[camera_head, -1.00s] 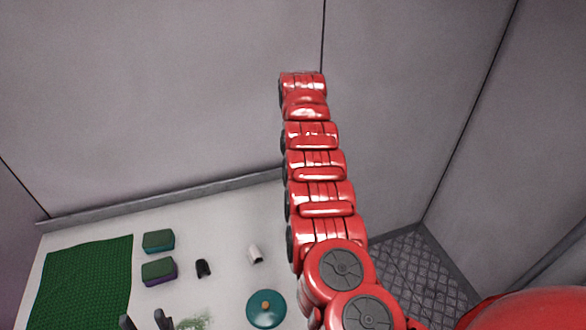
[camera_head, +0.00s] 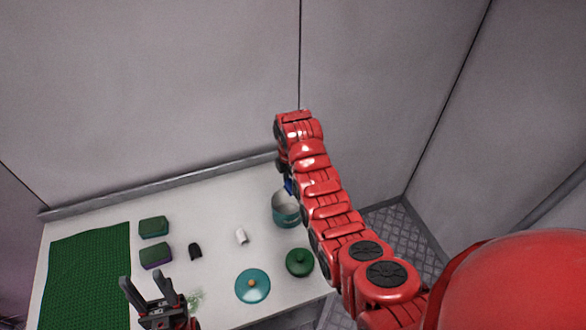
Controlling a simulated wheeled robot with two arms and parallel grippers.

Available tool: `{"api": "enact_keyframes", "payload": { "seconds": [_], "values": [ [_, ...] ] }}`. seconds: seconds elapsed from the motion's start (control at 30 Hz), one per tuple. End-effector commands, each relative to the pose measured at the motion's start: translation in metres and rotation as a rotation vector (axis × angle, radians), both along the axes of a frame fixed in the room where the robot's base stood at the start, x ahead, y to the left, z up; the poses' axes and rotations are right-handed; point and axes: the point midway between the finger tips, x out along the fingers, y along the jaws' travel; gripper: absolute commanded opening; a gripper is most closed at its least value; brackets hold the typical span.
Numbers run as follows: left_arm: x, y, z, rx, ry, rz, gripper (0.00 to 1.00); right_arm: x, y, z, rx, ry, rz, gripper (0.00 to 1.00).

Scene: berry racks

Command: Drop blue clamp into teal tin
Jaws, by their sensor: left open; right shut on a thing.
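The teal tin (camera_head: 289,220) stands open on the table, its pale inside showing and its right side partly covered by my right arm. A small part of the blue clamp (camera_head: 289,186) shows at the tin's back rim, beside my arm. My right gripper (camera_head: 284,168) is mostly hidden by its own arm and is shut on the clamp. Whether the clamp is above the opening or inside the rim is hard to tell. My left gripper (camera_head: 143,280) is open and empty at the lower left, near the green mat.
A teal lid (camera_head: 253,286) and a green lid (camera_head: 300,262) lie in front of the tin. A white object (camera_head: 242,236), a black object (camera_head: 195,251) and two sponge-like blocks (camera_head: 153,227) (camera_head: 156,256) lie left. A green mat (camera_head: 85,275) covers the left end.

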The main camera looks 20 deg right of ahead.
Motion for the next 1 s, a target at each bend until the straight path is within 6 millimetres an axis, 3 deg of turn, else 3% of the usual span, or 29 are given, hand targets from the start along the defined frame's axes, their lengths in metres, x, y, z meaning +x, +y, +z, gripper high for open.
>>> {"api": "enact_keyframes", "payload": {
  "seconds": [0.53,0.87,0.9,1.0],
  "values": [
    [0.0,0.0,-0.015,0.0,0.0,0.0,0.5,-0.001,0.0,-0.055,-0.002,0.004,0.007,0.04],
    [0.0,0.0,-0.015,0.0,0.0,0.0,0.5,-0.001,0.0,-0.06,-0.002,0.001,0.006,0.04],
    [0.0,0.0,-0.015,0.0,0.0,0.0,0.5,-0.001,0.0,-0.06,-0.002,0.001,0.006,0.61],
    [0.0,0.0,-0.015,0.0,0.0,0.0,0.5,-0.001,0.0,-0.06,-0.002,0.001,0.006,0.79]
  ]
}}
